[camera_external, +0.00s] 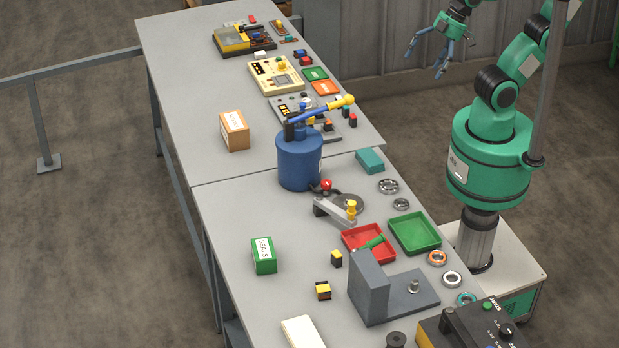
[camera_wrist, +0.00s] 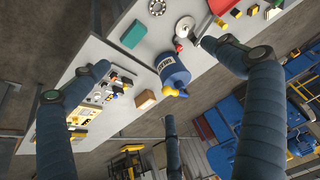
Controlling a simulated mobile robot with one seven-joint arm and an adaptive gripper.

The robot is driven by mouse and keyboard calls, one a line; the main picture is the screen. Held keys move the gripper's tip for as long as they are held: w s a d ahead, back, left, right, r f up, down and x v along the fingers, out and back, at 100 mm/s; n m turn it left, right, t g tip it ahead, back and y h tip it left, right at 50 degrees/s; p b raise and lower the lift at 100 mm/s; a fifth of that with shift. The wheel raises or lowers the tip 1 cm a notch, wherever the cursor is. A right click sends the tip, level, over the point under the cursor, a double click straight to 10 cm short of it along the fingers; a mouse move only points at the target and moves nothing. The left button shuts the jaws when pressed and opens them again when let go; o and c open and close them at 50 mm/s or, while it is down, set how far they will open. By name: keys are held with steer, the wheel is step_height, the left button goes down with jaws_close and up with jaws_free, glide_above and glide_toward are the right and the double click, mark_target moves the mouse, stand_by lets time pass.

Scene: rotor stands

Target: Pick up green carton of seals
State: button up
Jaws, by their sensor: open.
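The green carton of seals (camera_external: 265,266) is a small box with a white SEALS label. It stands on the near half of the grey table, near its left edge. In the wrist view a small green box, likely the same carton (camera_wrist: 272,12), shows at the top right edge. My gripper (camera_external: 432,58) is raised at the top of the external view, beyond the table's right side and far from the carton. Its dark blue fingers are spread with nothing between them. The fingers also frame the wrist view (camera_wrist: 160,75).
A blue pot (camera_external: 299,165) with a lever and an orange-labelled carton (camera_external: 236,132) stand farther up the table. Red (camera_external: 352,244) and green (camera_external: 432,233) trays, a grey bracket (camera_external: 369,290) and yellow-black blocks (camera_external: 323,291) lie right of or nearer than the carton. Clear tabletop surrounds it.

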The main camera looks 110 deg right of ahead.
steer(key=shift+w+r, duration=0.1)
stand_by(0.7)
steer(key=w+a+r, duration=0.2)
steer(key=w+r, duration=0.1)
steer(key=w, duration=1.3)
steer(key=m+g, duration=0.1)
steer(key=m, duration=0.1)
glide_above(264, 248)
steer(key=s, duration=0.5)
step_height(264, 248, down, 28)
steer(key=shift+a+h, duration=0.3)
steer(key=shift+a, duration=0.1)
steer(key=shift+w+f, duration=0.1)
steer(key=shift+b+x, duration=0.5)
steer(key=shift+x, duration=3.7)
